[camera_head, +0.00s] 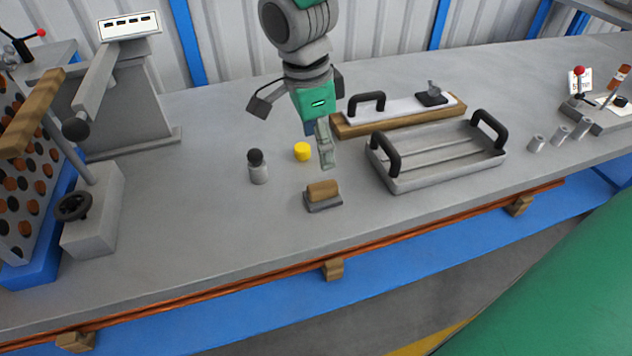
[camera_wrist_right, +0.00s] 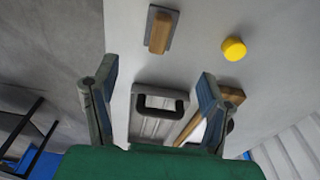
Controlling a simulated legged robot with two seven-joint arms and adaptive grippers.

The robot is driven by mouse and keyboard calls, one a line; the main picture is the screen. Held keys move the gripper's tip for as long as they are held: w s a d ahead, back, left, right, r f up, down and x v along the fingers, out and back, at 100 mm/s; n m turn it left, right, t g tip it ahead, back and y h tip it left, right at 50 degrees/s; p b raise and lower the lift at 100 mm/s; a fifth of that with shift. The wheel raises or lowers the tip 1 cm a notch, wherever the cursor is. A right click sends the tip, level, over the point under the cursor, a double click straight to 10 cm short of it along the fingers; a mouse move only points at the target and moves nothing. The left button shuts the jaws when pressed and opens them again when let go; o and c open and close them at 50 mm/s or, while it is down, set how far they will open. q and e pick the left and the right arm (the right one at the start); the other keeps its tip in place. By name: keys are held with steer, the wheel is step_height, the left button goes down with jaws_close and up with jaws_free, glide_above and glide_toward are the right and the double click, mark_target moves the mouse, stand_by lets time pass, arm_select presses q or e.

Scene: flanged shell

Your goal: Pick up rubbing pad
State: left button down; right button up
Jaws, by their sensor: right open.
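The rubbing pad (camera_head: 322,190), a small block with a tan wooden top on a dark grey base, lies on the grey bench near its front edge. In the right wrist view the rubbing pad (camera_wrist_right: 160,30) is at the top, beyond the fingertips. My right gripper (camera_head: 325,150) hangs above the bench, up from the pad in the head view, and does not touch it. In the wrist view my right gripper (camera_wrist_right: 158,78) has its fingers spread, with nothing held between them. My left gripper is not in view.
A yellow cylinder (camera_head: 302,152) and a black-topped grey bottle (camera_head: 258,170) stand left of the gripper. A metal tray (camera_head: 440,170) with black handles sits right of the pad. A wooden-edged board (camera_head: 400,120) lies behind it. The bench left of the pad is mostly clear.

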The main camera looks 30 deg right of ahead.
steer(key=b, duration=0.1)
glide_above(323, 185)
steer(key=a, duration=0.2)
steer(key=f, duration=0.5)
steer(key=shift+s+a, duration=0.1)
steer(key=shift+s, duration=0.15)
steer(key=d+f, duration=0.1)
steer(key=d+f+b, duration=0.1)
steer(key=f, duration=0.1)
steer(key=shift+w+d+f, duration=0.15)
steer(key=shift+d+f, duration=0.1)
steer(key=shift+d, duration=0.05)
steer(key=f, duration=0.1)
steer(key=f+b, duration=0.1)
steer(key=f, duration=0.1)
steer(key=shift+w+a+f, duration=0.15)
steer(key=shift+a+f, duration=0.05)
steer(key=shift+f, duration=0.1)
steer(key=shift+a+f, duration=0.25)
steer(key=shift+a, duration=0.2)
steer(key=shift+d, duration=0.15)
steer(key=shift+d+f, duration=0.1)
steer(key=shift+d, duration=0.35)
steer(key=c, duration=1.1)
steer(key=shift+d, duration=0.1)
steer(key=shift+c, duration=0.8)
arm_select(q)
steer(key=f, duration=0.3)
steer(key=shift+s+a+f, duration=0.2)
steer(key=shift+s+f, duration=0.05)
